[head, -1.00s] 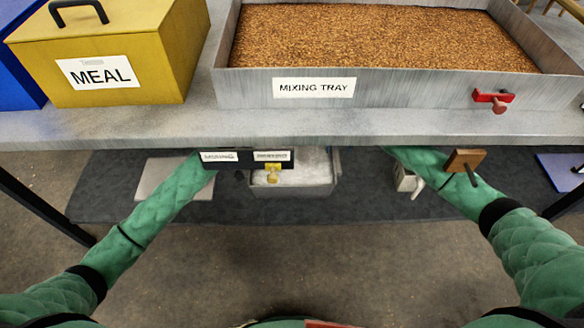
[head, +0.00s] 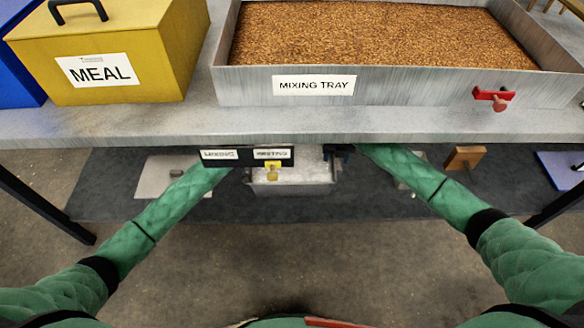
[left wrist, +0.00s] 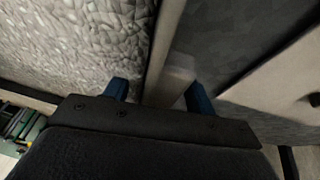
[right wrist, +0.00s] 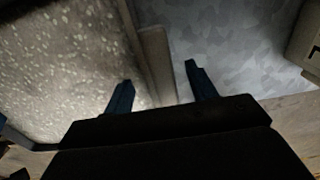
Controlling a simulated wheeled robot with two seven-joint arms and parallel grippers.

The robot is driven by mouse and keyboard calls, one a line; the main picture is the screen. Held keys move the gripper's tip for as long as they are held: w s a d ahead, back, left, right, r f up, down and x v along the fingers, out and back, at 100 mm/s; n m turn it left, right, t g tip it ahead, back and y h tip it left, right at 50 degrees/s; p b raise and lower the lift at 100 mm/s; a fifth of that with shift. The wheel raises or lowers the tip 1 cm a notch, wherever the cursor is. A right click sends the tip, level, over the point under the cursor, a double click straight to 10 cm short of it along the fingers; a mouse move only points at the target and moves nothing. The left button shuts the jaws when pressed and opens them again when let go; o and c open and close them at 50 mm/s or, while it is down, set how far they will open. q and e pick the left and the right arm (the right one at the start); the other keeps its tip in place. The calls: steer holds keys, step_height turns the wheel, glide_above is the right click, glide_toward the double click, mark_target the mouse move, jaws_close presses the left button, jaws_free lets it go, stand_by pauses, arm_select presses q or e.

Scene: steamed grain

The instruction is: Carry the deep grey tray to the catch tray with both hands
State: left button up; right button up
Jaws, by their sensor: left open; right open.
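The deep grey tray (head: 290,188) stands under the table, partly hidden by the table edge and a dark labelled bar. Its inside looks pale and speckled. My right gripper (head: 338,150) is at its right side, mostly hidden by the table edge. In the right wrist view, the open fingers (right wrist: 160,90) have the tray's side wall (right wrist: 155,62) between them. I cannot pick out the catch tray.
The table above holds the mixing tray (head: 400,85) of brown grain and the yellow MEAL box (head: 120,85). The dark bar (head: 246,164) carries a yellow knob (head: 272,171). A flat grey panel (head: 158,180) and a brown block (head: 464,158) lie below on the dark mat.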

arm_select(q)
jaws_close()
arm_select(e)
jaws_close()
steer(key=shift+d, duration=0.1)
stand_by(1.1)
arm_select(q)
steer(key=shift+w+r, duration=0.1)
steer(key=shift+r, duration=0.1)
arm_select(e)
steer(key=shift+w+r, duration=0.1)
steer(key=shift+r, duration=0.05)
